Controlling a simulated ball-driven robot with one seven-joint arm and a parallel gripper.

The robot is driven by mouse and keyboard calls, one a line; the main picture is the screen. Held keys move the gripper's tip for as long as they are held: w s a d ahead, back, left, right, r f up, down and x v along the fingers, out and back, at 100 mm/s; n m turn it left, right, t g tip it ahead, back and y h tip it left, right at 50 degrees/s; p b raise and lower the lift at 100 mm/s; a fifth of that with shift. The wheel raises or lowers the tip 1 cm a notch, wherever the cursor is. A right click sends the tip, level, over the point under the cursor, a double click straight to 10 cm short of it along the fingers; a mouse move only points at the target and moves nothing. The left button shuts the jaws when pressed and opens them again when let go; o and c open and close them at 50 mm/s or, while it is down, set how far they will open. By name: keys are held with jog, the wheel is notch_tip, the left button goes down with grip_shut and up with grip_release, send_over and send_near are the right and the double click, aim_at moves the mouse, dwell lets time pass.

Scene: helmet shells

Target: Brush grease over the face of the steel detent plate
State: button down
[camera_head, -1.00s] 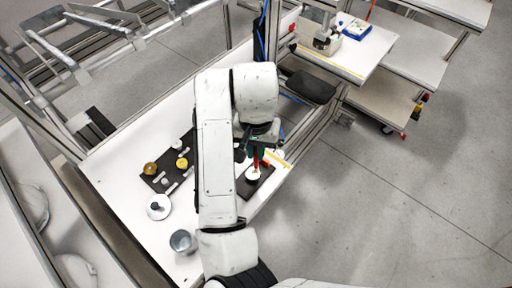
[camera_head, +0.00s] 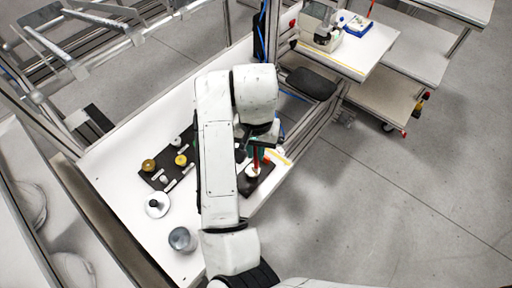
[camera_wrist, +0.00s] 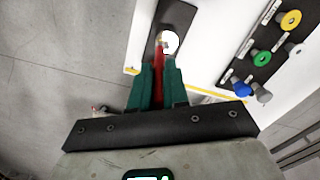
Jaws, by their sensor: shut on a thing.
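My gripper (camera_wrist: 158,70) has green fingers and is shut on a red-handled brush (camera_wrist: 158,60), which points away from the wrist. The brush tip is at a bright white round piece (camera_wrist: 171,42) on a small dark mat (camera_wrist: 176,14); I cannot tell if they touch. This round piece may be the detent plate, but its steel face is not clear. In the head view, the red brush (camera_head: 256,158) stands over the same white piece (camera_head: 252,174) near the bench's right end. My arm hides part of the bench there.
A dark board (camera_head: 160,180) holds yellow and white knobs and small pale bars. A silver disc with a hub (camera_head: 157,205) and a grey cup (camera_head: 182,240) stand on the white bench. The wrist view also shows blue and green knobs (camera_wrist: 241,89). Bench posts stand behind my gripper.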

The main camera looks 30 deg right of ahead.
jog(key=shift+f, duration=0.4)
jog(key=shift+d, duration=0.1)
jog(key=shift+w+d+r, duration=0.1)
jog(key=shift+w+d, duration=0.05)
jog(key=shift+d, duration=0.05)
jog(key=shift+w+d, duration=0.2)
jog(key=shift+w, duration=0.15)
jog(key=shift+w+p, duration=0.3)
jog(key=shift+w, duration=0.05)
jog(key=shift+w+a, duration=0.25)
jog(key=shift+w, duration=0.05)
jog(key=shift+w+a, duration=0.1)
jog(key=shift+a, duration=0.2)
dwell(0.3)
jog(key=shift+a, duration=0.15)
